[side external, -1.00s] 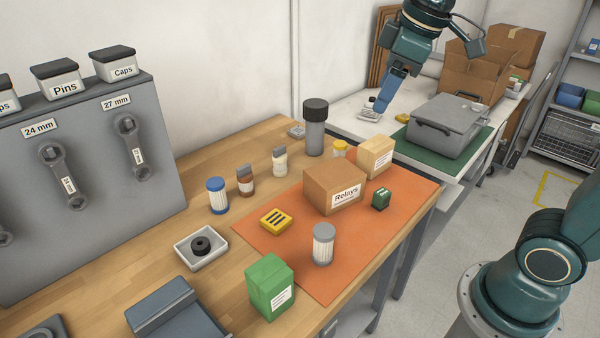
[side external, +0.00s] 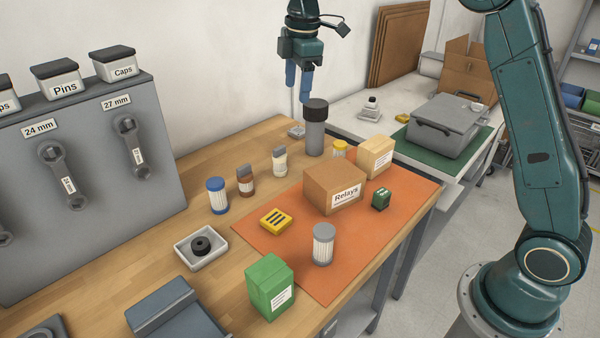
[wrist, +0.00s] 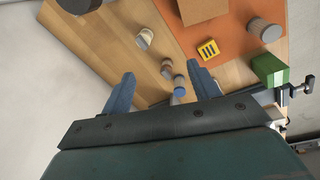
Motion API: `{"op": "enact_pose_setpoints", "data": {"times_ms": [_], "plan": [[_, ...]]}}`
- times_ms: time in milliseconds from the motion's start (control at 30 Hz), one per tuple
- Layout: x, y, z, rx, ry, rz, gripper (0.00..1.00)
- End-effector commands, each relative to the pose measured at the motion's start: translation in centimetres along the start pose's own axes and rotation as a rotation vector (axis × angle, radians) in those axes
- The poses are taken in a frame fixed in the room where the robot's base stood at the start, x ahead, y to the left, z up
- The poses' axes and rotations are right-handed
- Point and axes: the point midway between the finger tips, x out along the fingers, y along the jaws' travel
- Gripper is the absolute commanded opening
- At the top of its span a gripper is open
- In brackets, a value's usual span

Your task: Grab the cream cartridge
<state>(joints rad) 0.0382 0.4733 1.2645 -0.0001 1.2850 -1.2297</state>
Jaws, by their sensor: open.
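The cream cartridge (side external: 280,164), a small upright cylinder with a grey top and pale label, stands on the wooden bench, left of the tall dark-capped cylinder. It also shows in the wrist view (wrist: 144,39), beyond my fingertips. My gripper (side external: 298,88) is open and empty, pointing down. It hangs above the bench's back edge, higher than the cartridge and a little to its right in the side view. My blue fingers spread wide at the bottom of the wrist view.
A tall grey cylinder with a black cap (side external: 315,128) stands below and close to my gripper. A brown cartridge (side external: 246,182) and a blue-capped one (side external: 217,197) stand left of the cream one. The Relays box (side external: 334,188) sits on the orange mat (side external: 275,240).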

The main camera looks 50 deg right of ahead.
Motion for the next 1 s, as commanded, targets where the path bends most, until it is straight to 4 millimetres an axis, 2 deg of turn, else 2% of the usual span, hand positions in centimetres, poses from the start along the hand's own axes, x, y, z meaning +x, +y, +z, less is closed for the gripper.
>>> {"op": "enact_pose_setpoints", "data": {"times_ms": [100, 300, 500, 633, 1000], "plan": [[2.4, 2.0, -0.5, -0.084, -0.009, -0.029, 0.61], [6.3, 4.6, -1.2, -0.228, -0.017, -0.073, 0.61], [9.4, 6.2, -1.5, -0.335, -0.019, -0.106, 0.61], [10.4, 6.6, -1.6, -0.37, -0.018, -0.116, 0.61], [11.1, 6.6, -1.6, -0.38, -0.018, -0.12, 0.61]]}}
